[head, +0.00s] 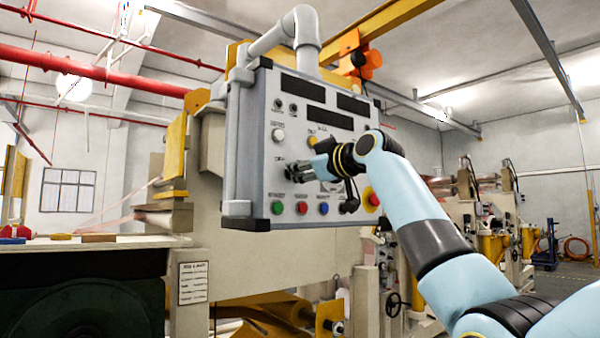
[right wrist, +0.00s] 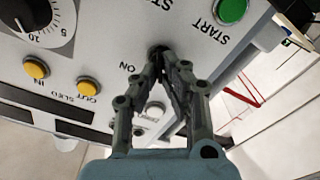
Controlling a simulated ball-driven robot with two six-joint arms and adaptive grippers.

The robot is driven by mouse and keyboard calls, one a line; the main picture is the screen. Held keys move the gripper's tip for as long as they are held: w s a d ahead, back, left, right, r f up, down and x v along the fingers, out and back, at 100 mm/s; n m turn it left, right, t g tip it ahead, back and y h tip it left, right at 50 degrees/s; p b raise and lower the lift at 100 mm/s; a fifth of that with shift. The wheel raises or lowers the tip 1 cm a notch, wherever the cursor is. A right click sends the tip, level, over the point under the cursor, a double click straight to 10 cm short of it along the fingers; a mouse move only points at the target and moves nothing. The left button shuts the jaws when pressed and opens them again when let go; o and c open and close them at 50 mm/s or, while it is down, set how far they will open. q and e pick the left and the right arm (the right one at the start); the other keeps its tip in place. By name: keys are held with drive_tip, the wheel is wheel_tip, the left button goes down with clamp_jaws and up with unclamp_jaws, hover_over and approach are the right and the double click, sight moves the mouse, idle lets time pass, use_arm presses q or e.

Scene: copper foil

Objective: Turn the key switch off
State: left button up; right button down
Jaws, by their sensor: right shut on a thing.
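The grey control panel (head: 258,110) hangs from a pipe at the centre of the head view. My right gripper (head: 294,172) reaches in from the right, its fingertips at the left of the panel's face. In the right wrist view my gripper (right wrist: 162,62) has its fingertips closed together on the key switch (right wrist: 155,49), a small dark part beside an "ON" label. The fingers hide most of the switch, so its turned position cannot be read. In the head view the fingers cover it. My left gripper is not in view.
Below the fingers are green (head: 277,208), red (head: 302,208) and blue (head: 323,208) buttons. A red emergency stop (head: 371,198) is at the lower right of the panel. In the wrist view, yellow buttons (right wrist: 36,68) and a dial (right wrist: 38,16) are near.

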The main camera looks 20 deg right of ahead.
drive_tip(key=shift+f, duration=0.1)
idle(0.4)
drive_tip(key=c, duration=1.5)
unclamp_jaws()
drive_tip(key=shift+s, duration=0.1)
drive_tip(key=v, duration=1.1)
drive_tip(key=shift+s+d, duration=0.15)
drive_tip(key=shift+s, duration=0.25)
